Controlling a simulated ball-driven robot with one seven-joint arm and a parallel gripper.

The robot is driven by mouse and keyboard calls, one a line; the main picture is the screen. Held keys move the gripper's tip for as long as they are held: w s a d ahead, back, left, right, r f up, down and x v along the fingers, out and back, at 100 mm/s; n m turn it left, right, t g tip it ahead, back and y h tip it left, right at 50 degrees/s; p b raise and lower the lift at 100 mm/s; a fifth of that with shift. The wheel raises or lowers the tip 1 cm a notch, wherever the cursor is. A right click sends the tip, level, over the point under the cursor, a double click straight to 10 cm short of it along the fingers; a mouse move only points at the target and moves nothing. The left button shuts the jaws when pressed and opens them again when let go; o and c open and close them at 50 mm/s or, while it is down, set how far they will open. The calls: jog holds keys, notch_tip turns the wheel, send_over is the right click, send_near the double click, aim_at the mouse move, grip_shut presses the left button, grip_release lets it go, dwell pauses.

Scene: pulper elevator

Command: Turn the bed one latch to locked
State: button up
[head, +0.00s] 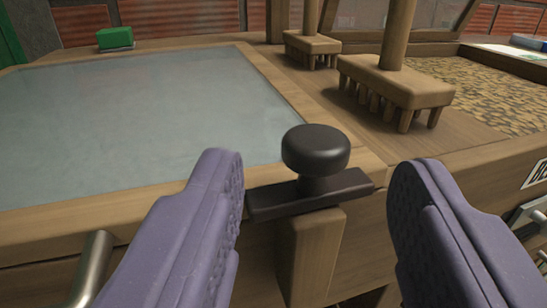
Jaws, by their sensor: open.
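A dark latch (316,155) with a round knob on a flat dark bar sits at the near corner of a wooden frame, over a wooden post. The bar lies roughly sideways in the head view, its right end slightly higher. My gripper (318,175) is open, with one purple finger on each side of the latch. The knob stands between the fingers with a gap on both sides, and I see no contact. Nothing is held. Part of a sign (536,173) shows at the right edge, its lettering cut off.
A wooden-framed tank (130,120) of greyish water lies to the left. Wooden rakes (398,85) on upright poles stand behind the latch. A bed of brown beans (480,90) lies at the right. A metal handle (92,268) is at lower left, and a green block (115,38) sits on the far rim.

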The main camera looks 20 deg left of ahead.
aim_at(314, 129)
jog(key=w, duration=0.3)
jog(key=w+a+b, duration=0.1)
jog(key=w, duration=0.2)
jog(key=shift+w+a, duration=0.15)
jog(key=shift+w, duration=0.2)
grip_shut()
